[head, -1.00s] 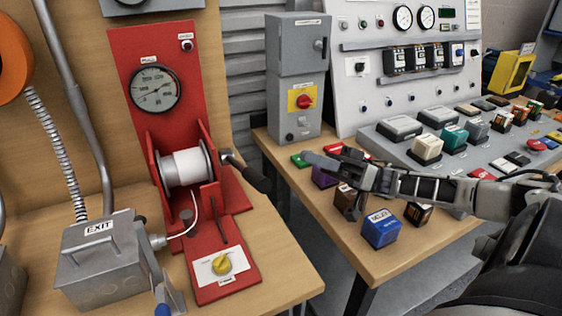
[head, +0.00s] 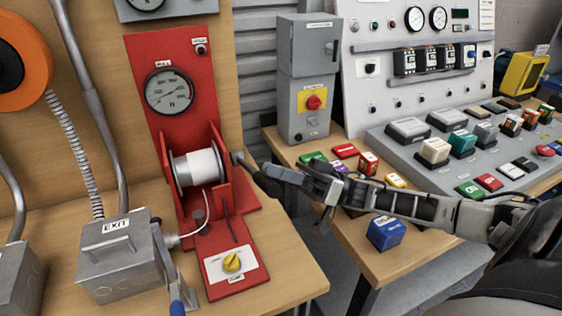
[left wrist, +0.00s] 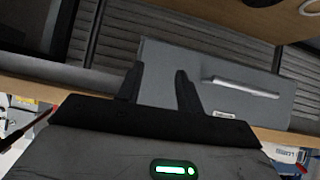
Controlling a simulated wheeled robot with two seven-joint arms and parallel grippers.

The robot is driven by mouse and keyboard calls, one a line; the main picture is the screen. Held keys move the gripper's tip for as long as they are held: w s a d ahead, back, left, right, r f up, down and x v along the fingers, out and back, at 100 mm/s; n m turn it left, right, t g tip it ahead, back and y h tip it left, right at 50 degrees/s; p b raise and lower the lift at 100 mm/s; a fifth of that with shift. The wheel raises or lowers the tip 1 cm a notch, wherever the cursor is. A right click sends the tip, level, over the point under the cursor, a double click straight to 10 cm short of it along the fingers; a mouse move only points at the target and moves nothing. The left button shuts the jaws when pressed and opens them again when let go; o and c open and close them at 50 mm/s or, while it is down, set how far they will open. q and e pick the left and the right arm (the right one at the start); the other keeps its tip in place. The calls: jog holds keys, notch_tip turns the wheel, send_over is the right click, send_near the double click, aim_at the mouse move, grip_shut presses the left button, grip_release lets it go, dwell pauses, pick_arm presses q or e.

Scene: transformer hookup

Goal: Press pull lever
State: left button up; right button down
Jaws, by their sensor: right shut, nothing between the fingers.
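The lever with a black handle (head: 267,186) sticks out from the right side of the red winch (head: 228,196). My right gripper (head: 270,170) is shut and empty, with its tip right at the handle and partly over it. I cannot tell whether they touch. The winch carries a white spool (head: 196,168), and a gauge marked PULL (head: 169,92) is above it on the red panel. My left gripper (left wrist: 158,88) shows only in the left wrist view; its two dark fingers stand apart with nothing between them.
A grey EXIT box (head: 118,258) stands left of the winch. A yellow knob (head: 232,261) is on the winch base. A grey cabinet with a red switch (head: 314,102) stands on the right table, with a blue block (head: 385,234) near its front edge. A gap separates the tables.

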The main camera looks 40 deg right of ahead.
pick_arm(q)
jog(key=shift+d+f, duration=0.1)
pick_arm(e)
jog(key=shift+f, duration=0.1)
pick_arm(q)
jog(key=f+b, duration=0.1)
jog(key=b, duration=0.1)
jog(key=shift+d+b, duration=0.15)
jog(key=shift+b, duration=0.15)
pick_arm(e)
jog(key=shift+s+a+f+n+g+y, duration=0.15)
jog(key=shift+s+f+n+g, duration=0.1)
jog(key=shift+f+n, duration=0.3)
jog(key=shift+s+d+f+n+g+y, duration=0.15)
jog(key=shift+s+f+n+g, duration=0.1)
jog(key=shift+f+n, duration=0.3)
